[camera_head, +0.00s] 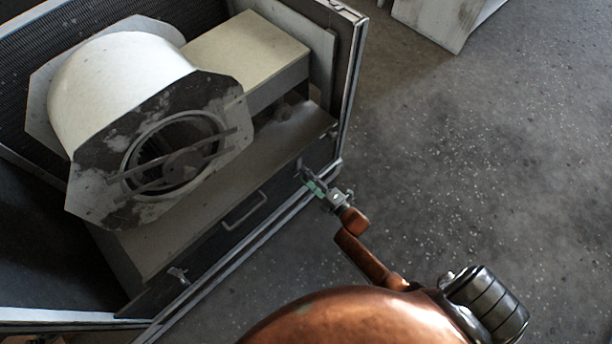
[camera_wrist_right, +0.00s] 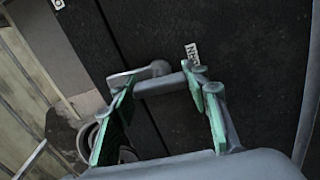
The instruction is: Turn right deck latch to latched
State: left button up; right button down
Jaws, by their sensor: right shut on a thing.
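The right deck latch (camera_head: 301,173) is a small grey metal latch at the right end of the dark front panel below the blower. In the right wrist view its grey lever (camera_wrist_right: 160,85) crosses between the green-padded fingers. My right gripper (camera_head: 315,186) reaches it from the lower right and is shut on it; the fingers also show in the right wrist view (camera_wrist_right: 160,82). The fingers partly hide the latch in the head view. A small white label (camera_wrist_right: 192,54) is on the dark panel beside it. My left gripper is not in view.
The blower housing (camera_head: 120,85) stands on a deck inside the open cabinet. A pull handle (camera_head: 245,210) and a second latch (camera_head: 178,274) are on the front panel to the left. The cabinet's metal edge (camera_head: 352,90) rises close by. Grey floor (camera_head: 480,160) at right is clear.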

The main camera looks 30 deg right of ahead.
jog(key=shift+n, duration=0.3)
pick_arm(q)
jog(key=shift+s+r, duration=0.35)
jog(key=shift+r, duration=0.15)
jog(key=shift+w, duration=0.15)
pick_arm(e)
jog(key=c, duration=1.4)
grip_release()
jog(key=shift+c, duration=0.2)
jog(key=o, duration=0.4)
jog(key=shift+c, duration=0.2)
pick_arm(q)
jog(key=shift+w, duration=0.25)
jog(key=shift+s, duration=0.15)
pick_arm(e)
jog(key=shift+s, duration=0.15)
